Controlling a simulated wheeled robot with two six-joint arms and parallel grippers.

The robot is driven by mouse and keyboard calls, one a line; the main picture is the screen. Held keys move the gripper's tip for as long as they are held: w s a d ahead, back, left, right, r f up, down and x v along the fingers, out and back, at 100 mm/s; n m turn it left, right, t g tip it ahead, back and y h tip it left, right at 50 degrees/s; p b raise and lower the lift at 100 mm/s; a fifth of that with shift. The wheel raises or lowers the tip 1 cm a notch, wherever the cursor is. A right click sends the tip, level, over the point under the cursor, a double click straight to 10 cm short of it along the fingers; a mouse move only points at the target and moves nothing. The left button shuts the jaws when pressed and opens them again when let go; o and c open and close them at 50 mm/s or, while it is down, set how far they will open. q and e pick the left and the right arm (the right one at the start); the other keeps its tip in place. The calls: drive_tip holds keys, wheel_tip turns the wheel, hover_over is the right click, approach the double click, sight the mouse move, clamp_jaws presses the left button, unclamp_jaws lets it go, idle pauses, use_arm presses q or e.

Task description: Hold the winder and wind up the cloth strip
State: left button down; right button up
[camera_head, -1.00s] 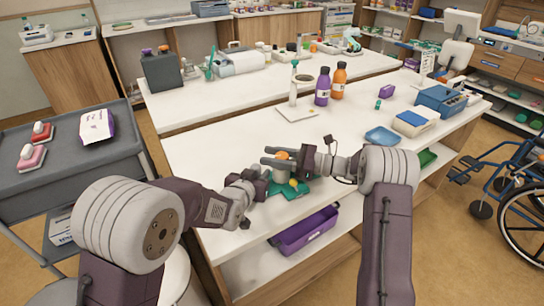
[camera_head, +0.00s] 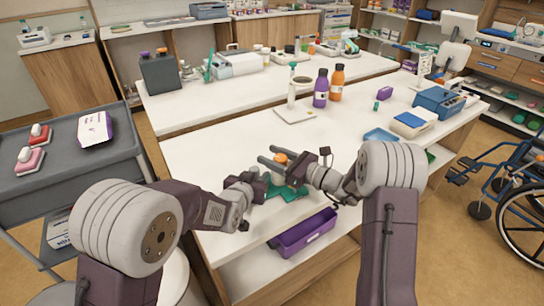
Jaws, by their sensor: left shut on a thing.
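A green winder (camera_head: 287,193) with an orange knob (camera_head: 281,158) on top is near the front edge of the white table. My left gripper (camera_head: 264,183) is low at the left side of the winder and shut on it; the contact is partly hidden. My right gripper (camera_head: 268,155) is above the winder, its two fingers spread and pointing up and left, with the orange knob close to them. It looks open. The cloth strip cannot be made out apart from the green shapes under the grippers.
A purple bin (camera_head: 304,234) is on the shelf below the table edge. A blue tray (camera_head: 381,134) and a blue-lidded box (camera_head: 412,122) lie to the right. A white board (camera_head: 295,115) and bottles (camera_head: 321,88) stand farther back. The table's left part is clear.

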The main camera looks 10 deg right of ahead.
sight(280, 162)
drive_tip(key=v, duration=1.2)
drive_tip(key=shift+d, duration=0.1)
drive_tip(key=shift+o, duration=1.3)
drive_tip(key=v, duration=0.3)
drive_tip(key=x, duration=1.2)
clamp_jaws()
drive_tip(key=shift+m+t+h, duration=0.7)
drive_tip(key=shift+h, duration=0.1)
